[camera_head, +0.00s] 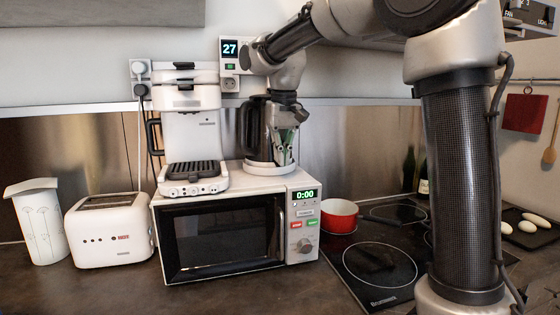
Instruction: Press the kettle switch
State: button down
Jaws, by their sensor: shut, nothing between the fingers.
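The black kettle (253,127) stands upright on a round white base (260,166) on top of the white microwave (224,236). Its dark handle is on the left side. My gripper (286,161) points down in front of the kettle's right part, with its fingertips low, close to the base. The fingers are together with nothing between them. Whether they touch the kettle, I cannot tell. The gripper and wrist hide the kettle's right side and part of its top. I cannot make out the kettle switch.
A white coffee maker (190,125) stands left of the kettle. A white toaster (108,232) and a white container (40,225) stand left of the microwave. Wall sockets are behind.

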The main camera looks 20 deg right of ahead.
jog(key=shift+s+d+r, duration=0.1)
jog(key=shift+s+r, duration=0.15)
jog(key=shift+s, duration=0.4)
jog(key=shift+s+r, duration=0.2)
jog(key=shift+s, duration=0.4)
jog(key=shift+r, duration=0.1)
notch_tip(320, 180, up, 12)
jog(key=s, duration=0.1)
